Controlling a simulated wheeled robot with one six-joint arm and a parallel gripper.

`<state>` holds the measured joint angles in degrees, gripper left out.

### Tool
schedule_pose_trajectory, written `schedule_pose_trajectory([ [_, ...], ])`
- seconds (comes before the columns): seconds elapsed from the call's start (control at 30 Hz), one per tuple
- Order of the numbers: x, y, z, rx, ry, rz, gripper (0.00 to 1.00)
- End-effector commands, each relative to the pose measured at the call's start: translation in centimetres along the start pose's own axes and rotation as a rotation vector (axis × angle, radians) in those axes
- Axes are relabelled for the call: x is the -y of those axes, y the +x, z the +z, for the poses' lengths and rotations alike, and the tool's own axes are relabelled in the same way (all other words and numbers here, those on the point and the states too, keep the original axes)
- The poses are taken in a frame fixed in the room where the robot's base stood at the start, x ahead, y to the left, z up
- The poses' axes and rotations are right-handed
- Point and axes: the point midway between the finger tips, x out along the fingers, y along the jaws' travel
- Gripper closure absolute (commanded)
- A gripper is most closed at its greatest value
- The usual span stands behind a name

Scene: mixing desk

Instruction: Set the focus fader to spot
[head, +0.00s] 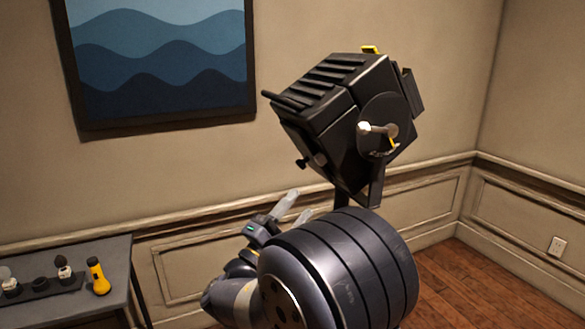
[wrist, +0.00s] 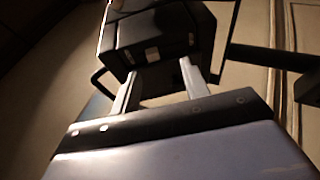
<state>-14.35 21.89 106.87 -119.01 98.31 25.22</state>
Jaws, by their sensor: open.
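A black stage lamp (head: 335,115) stands tilted on a dark stand in the head view, with cooling fins on its top. A small dark knob (head: 312,161) sticks out at its lower left, and a pale knob (head: 366,128) with a yellow lever sits on its round side plate. I cannot tell which part is the focus fader. My gripper (head: 297,206) is below and left of the lamp, its pale fingers apart. In the wrist view, my gripper (wrist: 159,72) is open with nothing gripped, and the black lamp housing (wrist: 165,28) lies beyond the fingertips.
A grey side table (head: 115,262) at the lower left holds a yellow torch (head: 98,276) and a dark tray (head: 40,288) with small items. A framed wave picture (head: 160,60) hangs on the wall behind. Wooden floor (head: 470,285) is clear at the right.

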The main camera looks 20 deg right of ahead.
Motion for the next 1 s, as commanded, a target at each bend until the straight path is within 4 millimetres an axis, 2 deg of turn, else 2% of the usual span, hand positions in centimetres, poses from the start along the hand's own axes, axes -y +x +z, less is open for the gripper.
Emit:
schedule_pose_trajectory([
  [0.17,-1.1,0.0,-0.9,-0.012,0.019,0.063,0.56],
  [0.27,-1.3,1.1,-0.9,-0.011,0.018,0.063,0.56],
  [0.5,-1.6,5.7,-0.8,-0.009,0.016,0.061,0.56],
  [0.7,-1.7,8.9,-0.9,-0.011,0.017,0.06,0.56],
  [0.83,-1.7,10.0,-1.0,-0.012,0.018,0.061,0.56],
  [1.0,-1.6,10.5,-1.0,-0.013,0.017,0.06,0.56],
])
